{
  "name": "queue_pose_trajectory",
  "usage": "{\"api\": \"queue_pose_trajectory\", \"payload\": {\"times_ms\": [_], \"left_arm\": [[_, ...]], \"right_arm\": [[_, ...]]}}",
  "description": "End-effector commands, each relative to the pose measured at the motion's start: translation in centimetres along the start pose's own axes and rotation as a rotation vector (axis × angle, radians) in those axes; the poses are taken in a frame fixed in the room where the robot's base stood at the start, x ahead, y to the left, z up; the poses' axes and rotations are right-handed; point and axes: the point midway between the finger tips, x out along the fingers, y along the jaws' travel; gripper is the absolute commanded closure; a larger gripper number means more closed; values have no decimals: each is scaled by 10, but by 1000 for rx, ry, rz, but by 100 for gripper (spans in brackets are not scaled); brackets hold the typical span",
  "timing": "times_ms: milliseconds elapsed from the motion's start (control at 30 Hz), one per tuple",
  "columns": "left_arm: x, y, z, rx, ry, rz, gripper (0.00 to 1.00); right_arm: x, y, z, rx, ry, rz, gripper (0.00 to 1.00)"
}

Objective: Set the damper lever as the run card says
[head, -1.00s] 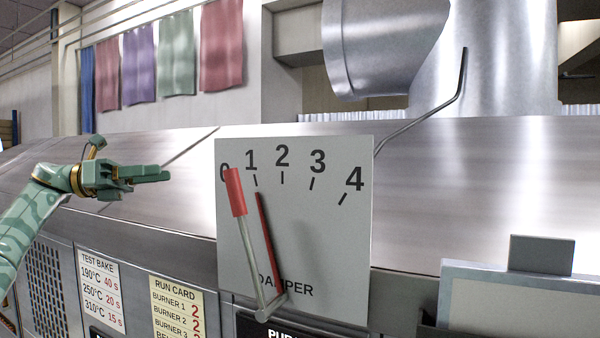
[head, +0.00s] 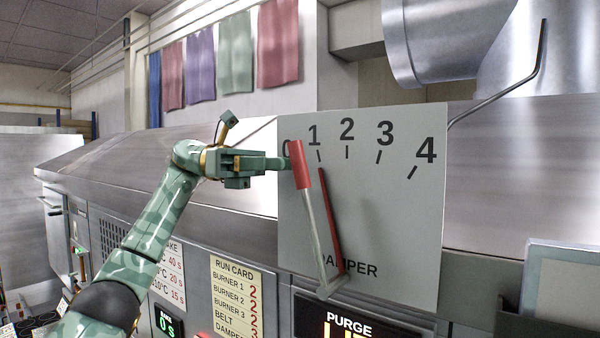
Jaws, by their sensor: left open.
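The damper plate (head: 405,215) carries a scale from 0 to 4. Its lever has a red grip (head: 300,165) on a thin metal rod (head: 313,225), pivoting near the plate's bottom. The grip partly covers the 0. A red pointer (head: 332,220) on the plate ends close to the tick under 1. My left gripper (head: 284,163) is open, with its fingertips at the left side of the red grip; whether they touch it I cannot tell. The run card (head: 236,300) is below left; its damper line is cut off at the picture's bottom edge. My right gripper is out of view.
A purge panel (head: 347,318) sits under the plate. A bent metal rod (head: 500,88) rises behind the plate's upper right corner. A grey-framed panel (head: 562,295) stands at lower right. The test bake card (head: 168,275) is partly behind my left arm.

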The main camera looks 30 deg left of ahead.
Motion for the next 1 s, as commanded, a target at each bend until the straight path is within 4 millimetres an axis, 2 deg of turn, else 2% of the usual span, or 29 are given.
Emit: {"api": "queue_pose_trajectory", "payload": {"times_ms": [100, 233, 600, 700, 767, 900, 1000], "left_arm": [[23, 0, 1, 1, 0, -2, 57], [37, 0, 1, -1, -1, -1, 57], [43, 0, 1, -1, -1, 1, 57], [43, 0, 1, -1, -1, 1, 85], [43, 0, 1, -1, 0, 1, 100], [44, 0, 2, 0, 4, 1, 100], [52, -2, 8, 8, 48, 4, 100]], "right_arm": [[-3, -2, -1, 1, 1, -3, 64], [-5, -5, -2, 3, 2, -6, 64], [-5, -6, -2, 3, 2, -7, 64], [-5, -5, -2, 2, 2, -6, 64], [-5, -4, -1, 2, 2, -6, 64], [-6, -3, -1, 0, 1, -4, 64], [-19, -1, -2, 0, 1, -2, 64]]}}
